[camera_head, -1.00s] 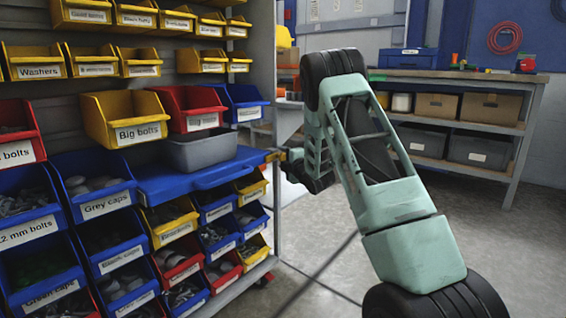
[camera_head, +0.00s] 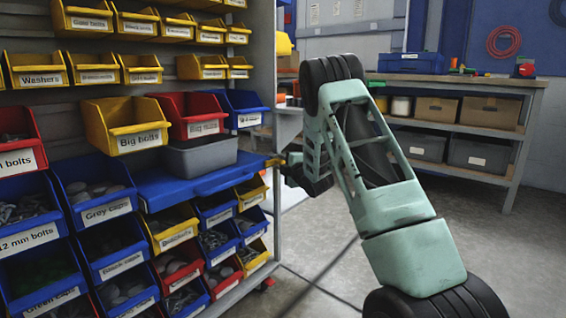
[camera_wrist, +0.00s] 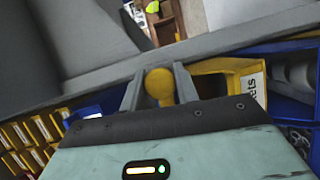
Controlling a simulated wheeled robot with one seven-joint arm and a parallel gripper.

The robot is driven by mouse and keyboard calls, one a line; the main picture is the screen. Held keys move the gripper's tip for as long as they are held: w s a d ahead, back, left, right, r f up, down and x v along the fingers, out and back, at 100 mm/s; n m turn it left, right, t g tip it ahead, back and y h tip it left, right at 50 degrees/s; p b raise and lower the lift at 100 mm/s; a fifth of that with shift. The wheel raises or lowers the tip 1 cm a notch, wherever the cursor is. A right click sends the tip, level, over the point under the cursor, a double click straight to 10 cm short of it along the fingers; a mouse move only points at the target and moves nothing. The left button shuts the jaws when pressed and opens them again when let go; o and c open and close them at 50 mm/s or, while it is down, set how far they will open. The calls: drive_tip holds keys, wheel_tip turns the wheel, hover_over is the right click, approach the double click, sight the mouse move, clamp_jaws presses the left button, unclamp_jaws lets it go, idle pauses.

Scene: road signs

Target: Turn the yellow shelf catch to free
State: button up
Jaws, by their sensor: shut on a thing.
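The yellow shelf catch (camera_head: 273,162) sits at the right end of the blue pull-out shelf (camera_head: 196,178), by the rack's right post. In the wrist view the catch's round yellow knob (camera_wrist: 159,84) lies between the two grey fingers of my gripper (camera_wrist: 159,88). My gripper is shut on it. In the head view my gripper is at the catch, mostly hidden behind my arm's dark wrist. I cannot tell from the pictures which way the catch is turned.
A grey bin (camera_head: 200,157) stands on the blue shelf. Yellow, red and blue bins of parts fill the rack around it, including the big bolts bin (camera_head: 124,125). A workbench (camera_head: 455,78) stands at the back right. The floor (camera_head: 320,262) is clear.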

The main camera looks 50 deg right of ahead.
drive_tip(key=m+p, duration=0.2)
drive_tip(key=p, duration=0.1)
drive_tip(key=m+g+y+p, duration=0.1)
drive_tip(key=m+p, duration=0.1)
drive_tip(key=p, duration=0.1)
drive_tip(key=shift+r+g+p, duration=0.3)
drive_tip(key=shift+r+p, duration=0.05)
drive_tip(key=m+g+y+p, duration=0.1)
drive_tip(key=m+p, duration=0.2)
drive_tip(key=p, duration=0.3)
drive_tip(key=shift+s+m+y, duration=0.1)
drive_tip(key=shift+m+y, duration=0.2)
drive_tip(key=shift+y, duration=0.1)
drive_tip(key=m+y+p, duration=0.1)
drive_tip(key=m+p, duration=0.1)
drive_tip(key=p, duration=0.3)
drive_tip(key=shift+m+y+p, duration=0.3)
drive_tip(key=shift+y+p, duration=0.05)
drive_tip(key=shift+y, duration=0.05)
drive_tip(key=m+y+p, duration=0.1)
drive_tip(key=p, duration=0.1)
drive_tip(key=m+p, duration=0.1)
drive_tip(key=p, duration=0.1)
drive_tip(key=shift+f+g+y, duration=0.3)
drive_tip(key=shift+g+y, duration=0.1)
drive_tip(key=shift+f+m, duration=0.1)
drive_tip(key=shift+m, duration=0.2)
drive_tip(key=o, duration=0.9)
